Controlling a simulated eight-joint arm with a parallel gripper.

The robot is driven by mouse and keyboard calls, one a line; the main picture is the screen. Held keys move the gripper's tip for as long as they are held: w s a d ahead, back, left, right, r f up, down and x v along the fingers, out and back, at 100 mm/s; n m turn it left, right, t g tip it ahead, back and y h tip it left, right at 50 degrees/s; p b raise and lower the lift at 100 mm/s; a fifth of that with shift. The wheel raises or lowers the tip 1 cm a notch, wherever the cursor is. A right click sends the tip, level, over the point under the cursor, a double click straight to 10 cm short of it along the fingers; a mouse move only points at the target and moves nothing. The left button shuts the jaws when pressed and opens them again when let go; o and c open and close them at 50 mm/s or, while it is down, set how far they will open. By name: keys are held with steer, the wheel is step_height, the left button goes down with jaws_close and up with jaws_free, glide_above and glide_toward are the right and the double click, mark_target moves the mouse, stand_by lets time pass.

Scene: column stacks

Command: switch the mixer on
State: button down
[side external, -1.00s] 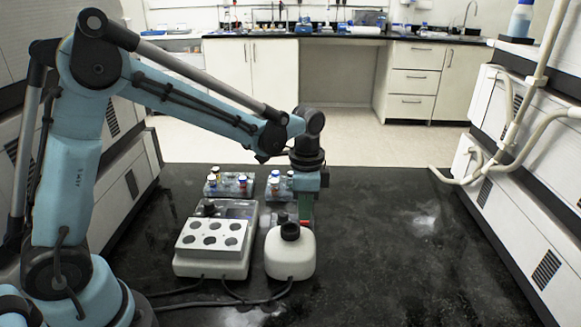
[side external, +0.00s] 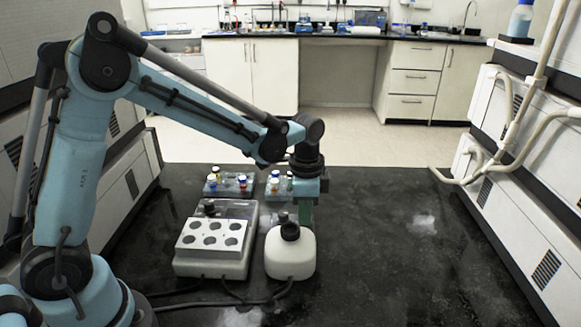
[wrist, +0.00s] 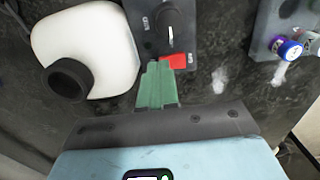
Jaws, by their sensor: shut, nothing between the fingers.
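The mixer (side external: 290,258) is a white rounded body with a black cup on top. It also shows at the left of the wrist view (wrist: 105,40). Beside it in the wrist view is a dark grey control panel (wrist: 152,12) with a black knob and a red switch (wrist: 176,62). My gripper (side external: 306,222) is shut and empty, pointing down just behind the mixer in the side view. In the wrist view its green fingertips (wrist: 158,66) are right at the red switch and overlap its left part. I cannot tell whether they touch it.
A heating block (side external: 213,238) with several round holes stands left of the mixer. Racks with capped vials (side external: 229,186) stand behind, and vials (wrist: 290,48) show at the right of the wrist view. Cables (side external: 240,298) run along the front. The dark bench is clear to the right.

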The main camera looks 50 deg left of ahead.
steer(key=shift+f, duration=0.25)
steer(key=shift+r, duration=2.55)
steer(key=shift+s+a+r, duration=0.15)
steer(key=shift+s+r, duration=0.15)
steer(key=shift+r, duration=0.05)
steer(key=s+a+r+n+t, duration=0.1)
steer(key=s+r+n+t, duration=0.1)
steer(key=s, duration=0.4)
steer(key=s+a+r+n+t, duration=0.2)
steer(key=s+n+t, duration=0.3)
steer(key=s+n, duration=0.1)
steer(key=shift+n, duration=0.5)
